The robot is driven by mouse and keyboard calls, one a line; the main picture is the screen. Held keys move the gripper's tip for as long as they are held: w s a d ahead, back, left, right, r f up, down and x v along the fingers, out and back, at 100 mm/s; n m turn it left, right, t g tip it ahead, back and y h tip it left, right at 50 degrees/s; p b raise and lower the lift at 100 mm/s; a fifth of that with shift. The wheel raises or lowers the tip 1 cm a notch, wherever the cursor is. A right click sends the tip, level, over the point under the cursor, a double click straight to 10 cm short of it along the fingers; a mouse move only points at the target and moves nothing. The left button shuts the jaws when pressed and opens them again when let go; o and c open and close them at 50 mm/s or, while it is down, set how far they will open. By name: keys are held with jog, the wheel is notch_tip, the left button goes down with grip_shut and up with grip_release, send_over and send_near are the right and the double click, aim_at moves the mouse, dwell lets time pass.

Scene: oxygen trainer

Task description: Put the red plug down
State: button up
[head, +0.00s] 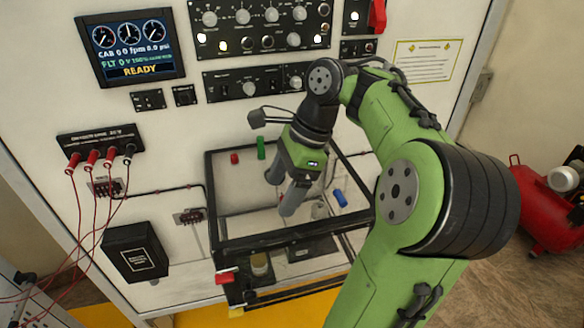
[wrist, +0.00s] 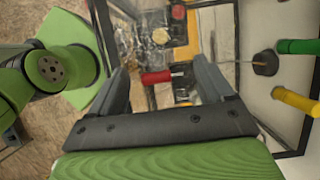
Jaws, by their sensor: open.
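In the wrist view, the red plug (wrist: 157,77) lies crosswise between the two fingers of my gripper (wrist: 162,85). The fingers are apart, and a gap shows at each end of the plug. I cannot tell its height or what it rests on. In the head view, my gripper (head: 282,192) points down inside a black-framed clear box (head: 215,200) in front of the panel; the plug between its fingers does not show there. Another short red piece (head: 234,158) stands at the back left, beside a green one (head: 261,148).
A blue piece (head: 340,197) is right of my gripper. A yellow rod (wrist: 296,101) and a dark round knob (wrist: 265,62) are on the panel side in the wrist view. Red leads (head: 92,158) hang at the left. The black frame edges surround my gripper closely.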

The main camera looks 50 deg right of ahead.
jog(key=v, duration=1.1)
jog(key=shift+s, duration=0.2)
jog(key=shift+d+f, duration=0.1)
